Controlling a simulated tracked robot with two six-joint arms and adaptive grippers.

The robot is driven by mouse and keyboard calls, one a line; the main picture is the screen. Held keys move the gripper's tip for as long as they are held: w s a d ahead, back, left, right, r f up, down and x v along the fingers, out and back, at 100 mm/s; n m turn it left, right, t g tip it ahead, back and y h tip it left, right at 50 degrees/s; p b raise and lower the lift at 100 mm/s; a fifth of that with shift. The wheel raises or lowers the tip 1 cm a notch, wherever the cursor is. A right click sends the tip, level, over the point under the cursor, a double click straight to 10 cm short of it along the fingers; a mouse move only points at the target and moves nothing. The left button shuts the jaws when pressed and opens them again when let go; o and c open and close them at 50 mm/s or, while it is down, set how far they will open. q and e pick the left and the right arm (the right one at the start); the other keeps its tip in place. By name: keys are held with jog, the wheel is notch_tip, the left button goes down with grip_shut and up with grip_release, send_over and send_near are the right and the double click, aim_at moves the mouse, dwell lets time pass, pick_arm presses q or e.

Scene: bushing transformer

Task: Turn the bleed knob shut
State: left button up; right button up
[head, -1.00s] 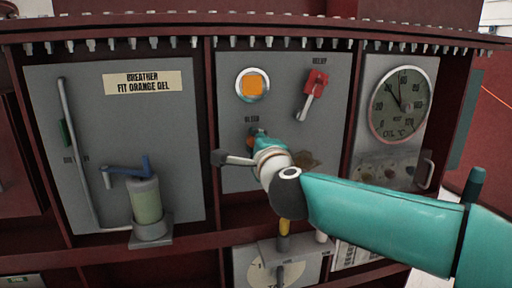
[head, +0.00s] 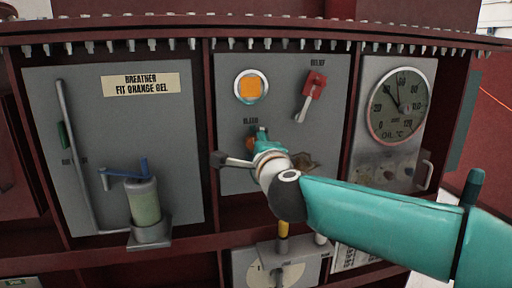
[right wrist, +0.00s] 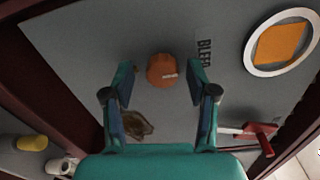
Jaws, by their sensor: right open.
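The orange bleed knob (right wrist: 162,71) sits on the grey panel beside the BLEED label in the right wrist view. A pale mark shows on its lower right side. My right gripper (right wrist: 160,84) is open, its two teal fingers on either side of the knob, with a gap to each. I cannot tell how far the fingertips are from the panel. In the head view the right gripper (head: 262,136) covers most of the knob below the BLEED label. My left gripper is not in view.
A round orange window (head: 250,86) sits above the knob, and a red relief lever (head: 312,88) is to the upper right. A brown stain (right wrist: 137,124) marks the panel below the knob. An oil gauge (head: 398,106) is at right, a breather cylinder (head: 145,202) at left.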

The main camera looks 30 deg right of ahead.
jog(key=v, duration=1.2)
jog(key=shift+f, duration=0.15)
